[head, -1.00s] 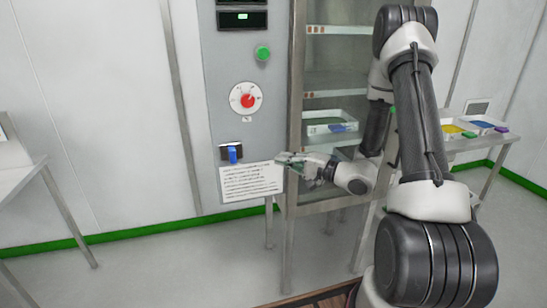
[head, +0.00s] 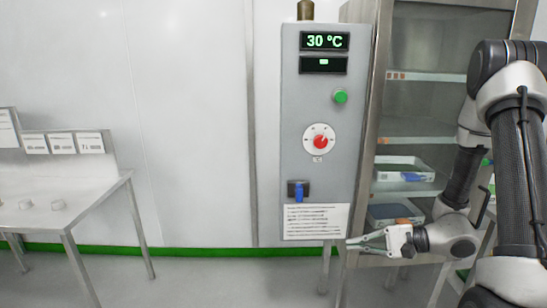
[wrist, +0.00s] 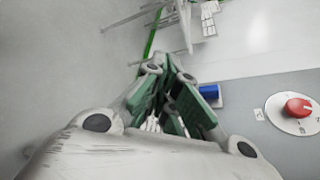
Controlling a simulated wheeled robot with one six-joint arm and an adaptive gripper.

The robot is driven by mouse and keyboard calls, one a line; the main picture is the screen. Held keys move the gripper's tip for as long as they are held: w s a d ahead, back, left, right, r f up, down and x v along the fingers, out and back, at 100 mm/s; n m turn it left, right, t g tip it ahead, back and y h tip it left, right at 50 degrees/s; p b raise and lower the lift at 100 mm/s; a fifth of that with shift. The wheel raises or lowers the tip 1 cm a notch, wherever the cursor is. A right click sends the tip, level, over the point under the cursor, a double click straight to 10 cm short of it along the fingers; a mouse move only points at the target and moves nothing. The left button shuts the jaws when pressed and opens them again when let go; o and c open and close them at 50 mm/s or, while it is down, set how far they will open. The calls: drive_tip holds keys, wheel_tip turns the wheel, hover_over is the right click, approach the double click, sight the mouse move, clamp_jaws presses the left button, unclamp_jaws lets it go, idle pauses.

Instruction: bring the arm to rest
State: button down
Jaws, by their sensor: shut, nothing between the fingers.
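My gripper (head: 356,243) is at the lower right of the head view, just below and beside the grey control panel's (head: 292,134) label sheet. Its fingers point left and are shut with nothing between them. My arm reaches in from the right edge, in front of the glass-doored cabinet. In the wrist view my gripper (wrist: 168,92) shows its green finger pads close together. The blue switch (wrist: 207,95) and the red knob (wrist: 298,107) lie to the right of it there. I cannot tell whether the fingers touch the panel.
The panel carries a display reading 30 °C (head: 325,41), a green button (head: 340,96), a red dial (head: 320,142) and a blue switch (head: 299,191). The cabinet shelves hold trays (head: 404,176). A metal table (head: 85,205) stands left. The floor between is clear.

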drive_tip(key=s+d+r+n+g+h, duration=0.3)
drive_tip(key=s+d+g+h, duration=0.1)
drive_tip(key=s, duration=0.3)
drive_tip(key=s+d+r+n+g+h, duration=0.2)
drive_tip(key=s+d+g+h, duration=0.15)
drive_tip(key=s, duration=0.35)
drive_tip(key=s+d+r+n+t+h, duration=0.1)
drive_tip(key=d+r+n+t+h, duration=0.1)
drive_tip(key=r, duration=0.6)
drive_tip(key=s+d+r+n+t+h, duration=0.1)
drive_tip(key=d+r+n+t+h, duration=0.2)
drive_tip(key=r, duration=0.5)
drive_tip(key=shift+s+d+n+t+h, duration=0.35)
drive_tip(key=shift+d+t+h, duration=0.35)
drive_tip(key=shift+t+h, duration=0.4)
